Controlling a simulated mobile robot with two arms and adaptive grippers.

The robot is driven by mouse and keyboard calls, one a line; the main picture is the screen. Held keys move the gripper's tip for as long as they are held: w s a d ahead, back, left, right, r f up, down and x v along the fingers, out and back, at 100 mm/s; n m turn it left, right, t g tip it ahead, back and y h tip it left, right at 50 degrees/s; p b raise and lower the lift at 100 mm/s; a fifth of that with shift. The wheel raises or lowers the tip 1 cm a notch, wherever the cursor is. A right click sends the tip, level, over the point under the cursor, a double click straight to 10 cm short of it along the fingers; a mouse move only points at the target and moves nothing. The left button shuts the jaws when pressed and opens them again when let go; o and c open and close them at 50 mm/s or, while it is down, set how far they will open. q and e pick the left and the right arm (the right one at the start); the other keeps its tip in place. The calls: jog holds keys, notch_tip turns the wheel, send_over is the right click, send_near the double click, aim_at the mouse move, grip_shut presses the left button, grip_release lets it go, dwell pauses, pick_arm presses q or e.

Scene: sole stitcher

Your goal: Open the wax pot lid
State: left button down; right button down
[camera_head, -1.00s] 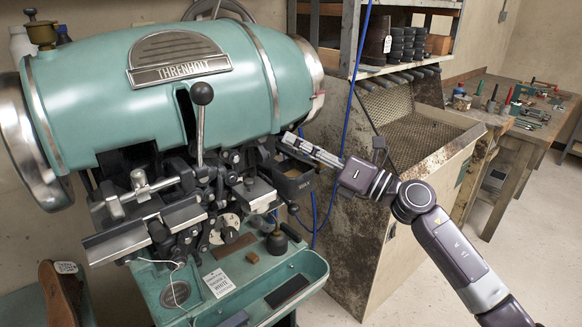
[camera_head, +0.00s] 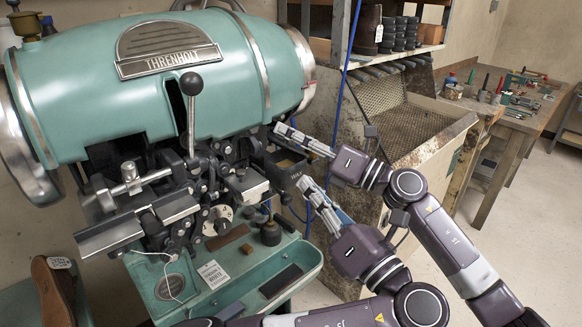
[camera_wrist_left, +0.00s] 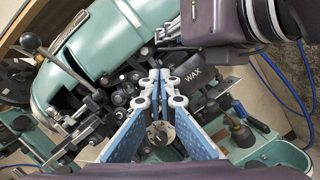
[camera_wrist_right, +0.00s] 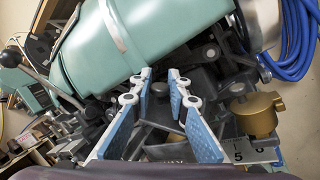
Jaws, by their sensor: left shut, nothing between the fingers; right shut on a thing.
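The wax pot (camera_head: 291,176) is a dark box on the right side of the green stitcher. Its WAX label faces the front and also shows in the left wrist view (camera_wrist_left: 193,74). Some tan shows inside its top. My right gripper (camera_head: 279,130) is above the pot's back, shut on a dark part that looks like the raised lid (camera_wrist_right: 160,88); the fingers hide much of it. My left gripper (camera_head: 303,183) is shut and empty, its tips close to the pot's front right; contact cannot be told.
The stitcher's green drum (camera_head: 140,80) and black-knobbed lever (camera_head: 191,84) stand left of the pot. A green tray (camera_head: 230,290) lies below. A mesh-backed bin (camera_head: 395,125) stands behind my arms. A brass cylinder (camera_wrist_right: 258,115) is near my right gripper.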

pick_arm(q)
jog(key=x, duration=0.9)
jog(key=shift+w+a+r, duration=0.1)
jog(key=shift+w+a, duration=0.05)
jog(key=shift+w, duration=0.15)
jog(key=shift+w+d+r, duration=0.2)
jog(key=shift+d+r, duration=0.2)
jog(key=shift+r, duration=0.25)
pick_arm(e)
jog(key=shift+f, duration=0.15)
jog(key=c, duration=1.9)
grip_release()
